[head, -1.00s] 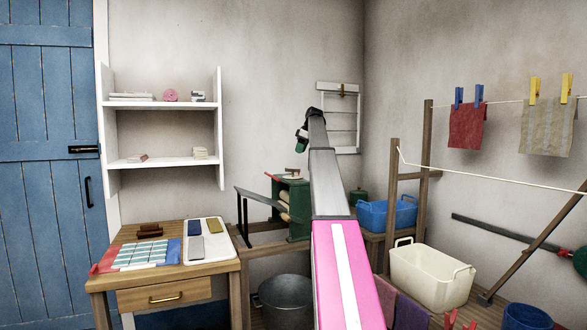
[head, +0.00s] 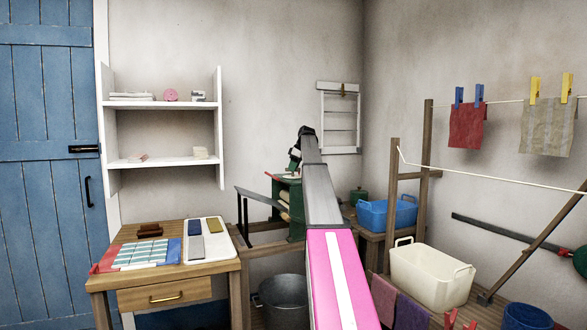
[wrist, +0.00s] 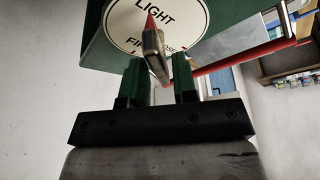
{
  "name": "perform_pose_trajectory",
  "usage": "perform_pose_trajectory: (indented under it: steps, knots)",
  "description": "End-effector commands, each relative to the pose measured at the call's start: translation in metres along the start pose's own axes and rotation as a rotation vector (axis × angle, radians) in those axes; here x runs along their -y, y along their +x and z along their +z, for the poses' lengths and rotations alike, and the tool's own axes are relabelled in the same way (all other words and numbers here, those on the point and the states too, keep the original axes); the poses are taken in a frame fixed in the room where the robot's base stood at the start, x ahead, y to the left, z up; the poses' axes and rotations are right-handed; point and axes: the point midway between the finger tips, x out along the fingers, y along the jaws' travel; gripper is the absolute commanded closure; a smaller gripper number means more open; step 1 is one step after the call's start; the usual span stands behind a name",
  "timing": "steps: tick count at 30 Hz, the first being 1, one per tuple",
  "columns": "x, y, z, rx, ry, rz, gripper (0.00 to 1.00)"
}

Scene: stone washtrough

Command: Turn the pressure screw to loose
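The pressure screw's metal bar handle (wrist: 155,55) stands over a round cream dial (wrist: 180,18) in the wrist view. The dial reads LIGHT at the top, with FIRM and part of another word below. A red pointer tip (wrist: 151,22) shows by LIGHT. My gripper (wrist: 160,65) is open, its two green fingers apart, with the bar end in line with the gap; I cannot tell if they touch. In the head view my gripper (head: 294,160) is just above the green mangle (head: 296,222) and its dial (head: 291,177).
A red bar (wrist: 245,65) runs beside the dial in the wrist view. The mangle stands on a wooden frame near the wall. A blue tub (head: 385,216) and a cream basin (head: 430,278) are to the right, a wooden table (head: 130,282) to the left.

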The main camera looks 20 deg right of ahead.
Motion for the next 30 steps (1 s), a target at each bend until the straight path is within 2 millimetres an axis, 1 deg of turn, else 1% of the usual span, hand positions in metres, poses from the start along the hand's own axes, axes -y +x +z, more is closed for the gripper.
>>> perform_pose_trajectory:
  steps: [1,2,11,17,23,30]
  knots:
    - [0.0,-0.0001,0.0,0.0,0.0,0.0,0.91]
    - [0.0,-0.0001,0.0,0.0,0.0,0.0,1.0]
    - [0.0002,-0.0003,0.0,0.0,0.01,0.005,1.0]
    - [0.0011,-0.0003,0.0,0.0,0.071,0.03,1.0]
    - [0.0022,-0.0002,0.0001,0.0,0.2,0.084,1.0]
    - [0.0031,-0.0001,-0.0008,-0.001,0.407,0.17,1.0]
